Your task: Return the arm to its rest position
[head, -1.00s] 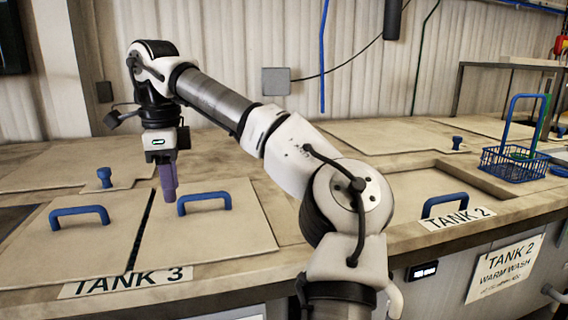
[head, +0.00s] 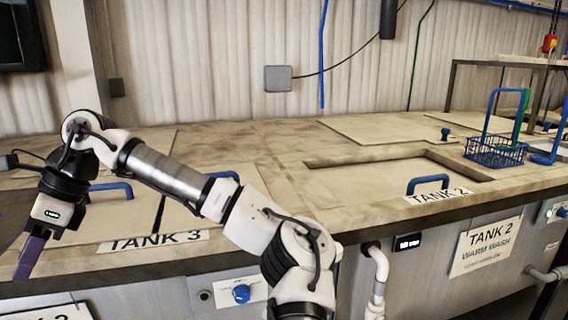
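My gripper (head: 30,257) is at the lower left of the head view, pointing down and slightly left, in front of the counter's front edge near the Tank 3 label. Its purple fingers look close together, but the view is side-on and does not show whether there is a gap. I see nothing held in it. My arm runs from the bottom centre up and left to a bent wrist, with its middle link passing in front of the Tank 3 lids.
The Tank 3 lids have blue handles (head: 110,188). The Tank 2 opening (head: 400,165) has a blue handle (head: 427,184) at its front. A blue wire basket (head: 495,152) stands on the counter at right. A pipe (head: 378,268) and a blue knob (head: 242,293) are on the front panel.

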